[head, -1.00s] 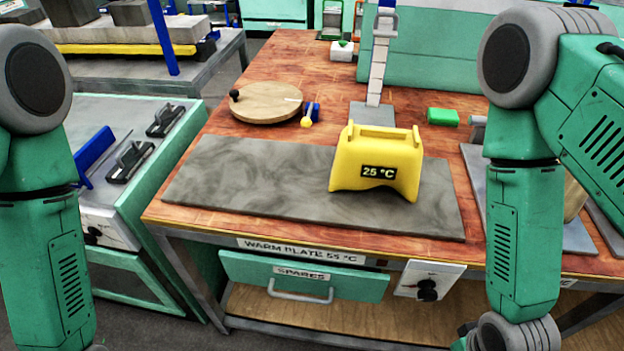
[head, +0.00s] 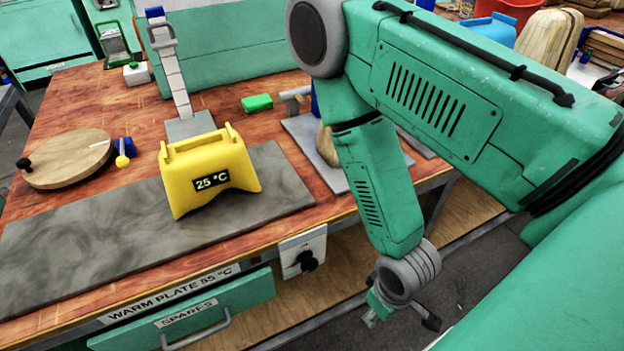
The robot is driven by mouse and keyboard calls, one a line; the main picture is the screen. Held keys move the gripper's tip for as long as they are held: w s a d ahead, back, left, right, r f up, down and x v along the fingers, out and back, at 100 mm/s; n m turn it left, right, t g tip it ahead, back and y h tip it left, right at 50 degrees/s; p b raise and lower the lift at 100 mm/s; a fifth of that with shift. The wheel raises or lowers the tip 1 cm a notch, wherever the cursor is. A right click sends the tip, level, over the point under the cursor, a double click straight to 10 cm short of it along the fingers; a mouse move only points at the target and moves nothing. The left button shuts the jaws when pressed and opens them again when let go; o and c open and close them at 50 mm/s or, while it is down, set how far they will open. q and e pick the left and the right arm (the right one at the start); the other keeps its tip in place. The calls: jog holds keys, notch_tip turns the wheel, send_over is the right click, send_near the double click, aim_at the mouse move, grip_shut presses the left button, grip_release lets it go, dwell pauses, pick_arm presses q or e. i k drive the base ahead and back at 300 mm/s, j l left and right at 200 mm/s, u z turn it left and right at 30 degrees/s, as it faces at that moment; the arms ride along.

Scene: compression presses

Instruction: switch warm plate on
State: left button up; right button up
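The warm plate (head: 110,235) is a grey slab along the table's front edge, above a "WARM PLATE 55 °C" label (head: 165,295). A yellow block (head: 210,170) with a "25 °C" display stands on it. A white switch box (head: 290,246) with a black knob (head: 307,261) is on the table's front, right of the label; the knob's setting is too small to read. My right gripper (head: 400,318) hangs low, to the right of and below the knob, apart from it. Its fingers are partly hidden behind the wrist, so its opening is unclear. My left gripper is out of view.
A green drawer (head: 190,322) marked "SPARES" with a bar handle is left of the switch box. A round wooden board (head: 68,158), a small green block (head: 257,103) and a grey sheet (head: 300,135) lie on the table. Open floor is right of the table.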

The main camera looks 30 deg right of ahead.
aim_at(309, 264)
jog(key=z, duration=1)
jog(key=k+l+u, duration=0.25)
jog(key=l, duration=0.15)
jog(key=l+u, duration=0.25)
jog(key=k+l+u, duration=0.25)
jog(key=k+l, duration=0.05)
jog(key=l, duration=0.1)
